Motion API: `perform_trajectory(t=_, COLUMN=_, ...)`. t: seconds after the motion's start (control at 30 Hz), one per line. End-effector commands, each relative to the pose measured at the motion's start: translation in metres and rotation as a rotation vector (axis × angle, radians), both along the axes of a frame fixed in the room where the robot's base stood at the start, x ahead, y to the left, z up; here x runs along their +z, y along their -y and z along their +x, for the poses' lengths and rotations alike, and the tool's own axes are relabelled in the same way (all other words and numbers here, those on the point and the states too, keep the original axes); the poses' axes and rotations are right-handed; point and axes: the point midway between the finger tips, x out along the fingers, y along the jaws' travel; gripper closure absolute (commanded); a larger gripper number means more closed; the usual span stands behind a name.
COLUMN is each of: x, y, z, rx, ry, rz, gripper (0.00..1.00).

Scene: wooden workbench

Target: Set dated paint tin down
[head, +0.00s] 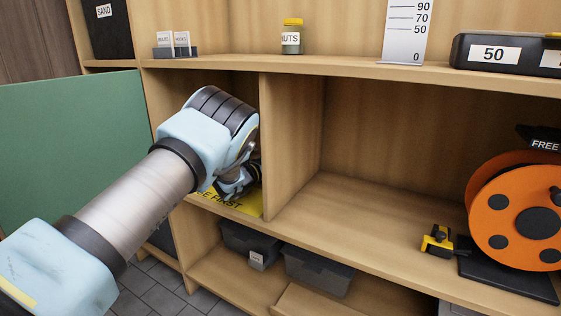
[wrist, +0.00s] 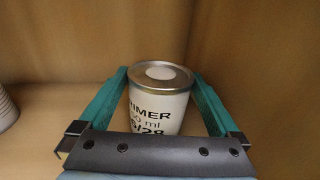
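The paint tin (wrist: 158,105) is white with a metal rim and a pale round spot on its lid. Its label shows parts of "PRIMER", "ml" and a date ending in "/28". In the wrist view it is upright between the teal fingers of my gripper (wrist: 160,78), which look shut on its two sides. Its base is hidden by the gripper body, so I cannot tell whether it touches the shelf. In the head view my arm reaches into the left compartment and hides the tin. A yellow mat (head: 246,205) with "FIRST" lettering shows below my wrist.
Another tin (wrist: 6,108) stands at the left edge of the wrist view. An upright divider (head: 290,150) bounds the compartment on the right. The shelf beyond has bare room, then a yellow-black tool (head: 437,240) and an orange reel (head: 515,215). Dark bins (head: 318,271) sit below.

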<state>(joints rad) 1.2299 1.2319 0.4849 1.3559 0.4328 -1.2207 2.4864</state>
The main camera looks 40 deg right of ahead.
Motion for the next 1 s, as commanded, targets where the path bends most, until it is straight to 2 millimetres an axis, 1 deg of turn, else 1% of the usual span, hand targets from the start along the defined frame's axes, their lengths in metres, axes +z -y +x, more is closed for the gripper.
perform_trajectory(t=0.27, x=0.002, y=0.000, z=0.000, rx=0.000, ry=0.000, rz=0.000, gripper=0.00)
perform_trajectory(t=0.37, x=0.001, y=-0.007, z=0.000, rx=0.001, ry=-0.001, rz=0.002, gripper=0.00)
perform_trajectory(t=0.47, x=0.002, y=-0.022, z=0.000, rx=0.002, ry=-0.001, rz=0.002, gripper=0.00)
perform_trajectory(t=0.7, x=0.002, y=-0.074, z=-0.003, rx=0.003, ry=-0.002, rz=0.003, gripper=0.00)
perform_trajectory(t=0.8, x=0.002, y=-0.092, z=-0.005, rx=0.003, ry=-0.002, rz=0.002, gripper=0.00)
perform_trajectory(t=0.9, x=0.001, y=-0.106, z=-0.006, rx=0.001, ry=-0.001, rz=0.002, gripper=0.00)
perform_trajectory(t=1.0, x=0.001, y=-0.115, z=-0.007, rx=0.001, ry=0.000, rz=0.002, gripper=0.00)
